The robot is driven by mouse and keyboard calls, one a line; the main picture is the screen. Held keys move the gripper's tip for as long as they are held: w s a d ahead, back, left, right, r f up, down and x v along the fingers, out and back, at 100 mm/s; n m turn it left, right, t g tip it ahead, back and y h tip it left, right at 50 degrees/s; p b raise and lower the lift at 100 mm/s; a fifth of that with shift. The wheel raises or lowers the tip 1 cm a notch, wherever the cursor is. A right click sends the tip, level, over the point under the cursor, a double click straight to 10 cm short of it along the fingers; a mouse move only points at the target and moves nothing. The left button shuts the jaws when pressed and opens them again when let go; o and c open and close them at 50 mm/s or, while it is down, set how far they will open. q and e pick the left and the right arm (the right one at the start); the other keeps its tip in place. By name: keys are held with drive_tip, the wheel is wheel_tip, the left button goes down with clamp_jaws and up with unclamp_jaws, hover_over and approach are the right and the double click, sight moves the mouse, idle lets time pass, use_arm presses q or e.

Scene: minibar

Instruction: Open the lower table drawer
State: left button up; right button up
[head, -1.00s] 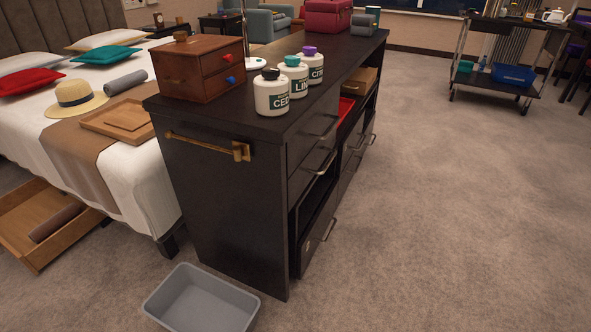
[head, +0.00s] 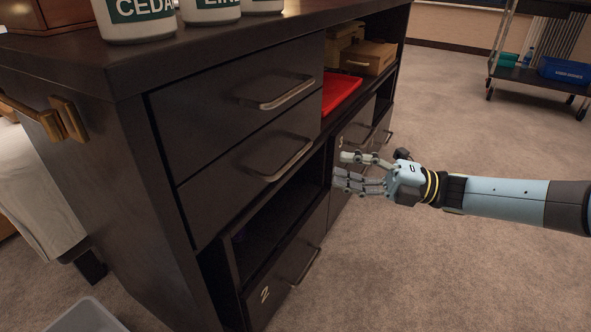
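The dark table (head: 130,190) fills the left and middle of the head view. Its near column has two stacked drawer fronts, the upper drawer (head: 205,115) and a drawer under it (head: 215,185), each with a metal bar handle. My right gripper (head: 345,170) is open and empty, above and to the right of that handle, with no visible contact. My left gripper is out of view.
A red tray (head: 340,90) and brown boxes (head: 365,58) sit in the table's open shelf. White bottles (head: 138,22) stand on top. A grey bin (head: 85,318) is at the lower left.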

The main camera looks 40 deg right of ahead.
sight(296, 155)
drive_tip(key=b+x, duration=0.2)
drive_tip(key=x, duration=0.8)
drive_tip(key=shift+w+r, duration=0.1)
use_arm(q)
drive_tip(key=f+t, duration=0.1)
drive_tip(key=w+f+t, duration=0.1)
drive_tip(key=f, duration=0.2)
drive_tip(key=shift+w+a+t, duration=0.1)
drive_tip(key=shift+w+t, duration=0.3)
use_arm(e)
clamp_jaws()
